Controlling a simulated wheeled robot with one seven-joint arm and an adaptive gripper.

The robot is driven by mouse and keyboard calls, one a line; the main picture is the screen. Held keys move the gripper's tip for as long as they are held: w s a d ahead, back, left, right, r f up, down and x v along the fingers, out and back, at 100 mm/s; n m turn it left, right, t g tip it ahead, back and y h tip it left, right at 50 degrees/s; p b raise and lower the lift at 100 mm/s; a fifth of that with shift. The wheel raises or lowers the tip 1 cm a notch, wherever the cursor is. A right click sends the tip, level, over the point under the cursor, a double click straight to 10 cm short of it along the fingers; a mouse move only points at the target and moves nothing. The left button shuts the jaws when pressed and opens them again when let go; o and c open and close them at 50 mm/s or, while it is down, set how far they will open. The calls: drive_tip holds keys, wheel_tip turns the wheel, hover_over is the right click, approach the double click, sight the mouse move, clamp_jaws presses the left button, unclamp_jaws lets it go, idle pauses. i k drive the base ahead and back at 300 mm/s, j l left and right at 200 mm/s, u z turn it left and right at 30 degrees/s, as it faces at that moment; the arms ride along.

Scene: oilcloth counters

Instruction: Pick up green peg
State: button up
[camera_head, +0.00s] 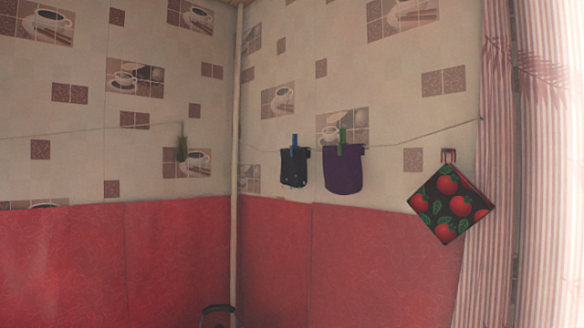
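A green peg (342,141) sits on a thin cord strung along the right wall. It clips the top edge of a purple cloth pouch or mitt (343,174). A blue peg (294,144) to its left on the same cord clips a dark, speckled cloth (293,171). On the left wall, a small dull-green item (182,148) hangs from the cord; I cannot tell whether it is a peg or something else. My gripper is not recognisable in this view.
A pale vertical pipe (234,150) runs down the corner. A dark, curved object (216,312) shows at the bottom edge, mostly cut off. No counter top is visible.

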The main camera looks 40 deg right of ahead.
sight(342, 140)
drive_tip(key=z, duration=1.5)
